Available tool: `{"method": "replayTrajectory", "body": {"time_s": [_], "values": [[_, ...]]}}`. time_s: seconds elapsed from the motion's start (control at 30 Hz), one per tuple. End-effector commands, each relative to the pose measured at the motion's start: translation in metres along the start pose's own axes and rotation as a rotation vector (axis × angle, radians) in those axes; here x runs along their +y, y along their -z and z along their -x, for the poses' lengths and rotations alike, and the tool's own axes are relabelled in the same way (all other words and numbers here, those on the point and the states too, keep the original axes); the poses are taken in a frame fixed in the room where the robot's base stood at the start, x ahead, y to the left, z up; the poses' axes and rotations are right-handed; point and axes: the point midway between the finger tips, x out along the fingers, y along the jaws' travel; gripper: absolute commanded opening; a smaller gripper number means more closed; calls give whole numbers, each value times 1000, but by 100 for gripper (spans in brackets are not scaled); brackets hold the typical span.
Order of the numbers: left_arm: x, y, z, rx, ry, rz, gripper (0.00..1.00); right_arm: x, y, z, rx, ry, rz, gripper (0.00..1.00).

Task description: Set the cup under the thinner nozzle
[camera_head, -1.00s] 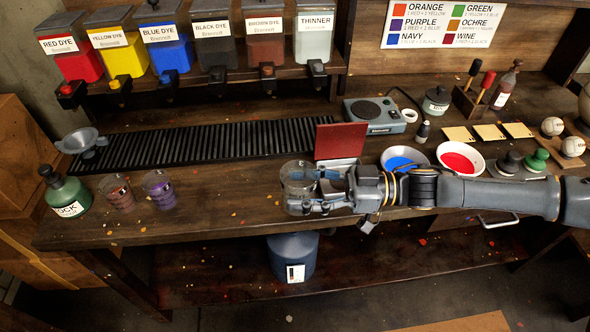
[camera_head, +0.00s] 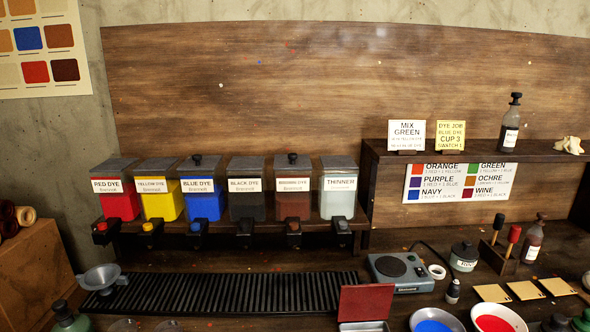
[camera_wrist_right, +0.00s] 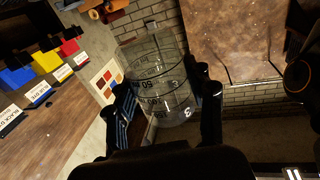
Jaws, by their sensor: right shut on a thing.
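A clear glass cup (camera_wrist_right: 160,80) with dark measuring marks and a 3 on it is between the two fingers of my right gripper (camera_wrist_right: 168,105) in the right wrist view. The fingers are shut on its sides and the cup looks empty. In the head view the cup and both grippers are out of sight. The thinner dispenser (camera_head: 338,204) is the rightmost on the dispenser shelf. Its dark thinner nozzle (camera_head: 341,226) sticks out below it, above the right part of the black slatted drip rack (camera_head: 230,293).
Red, yellow, blue, black and brown dye dispensers line the shelf left of the thinner. A funnel (camera_head: 103,279) stands at the rack's left end. A red panel (camera_head: 366,302) stands at its right end, near a hot plate (camera_head: 396,272).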

Motion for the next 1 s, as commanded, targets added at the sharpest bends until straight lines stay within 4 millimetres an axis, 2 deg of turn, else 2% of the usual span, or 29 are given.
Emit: {"method": "replayTrajectory", "body": {"time_s": [0.13,0.33,0.6,1.0], "values": [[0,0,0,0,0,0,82,20,16,14,8,-216,-15,18],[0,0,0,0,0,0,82,57,12,48,8,-486,-13,18],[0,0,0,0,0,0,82,94,-15,99,16,-772,-7,18],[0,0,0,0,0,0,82,112,-68,194,14,-1139,-10,18]]}}
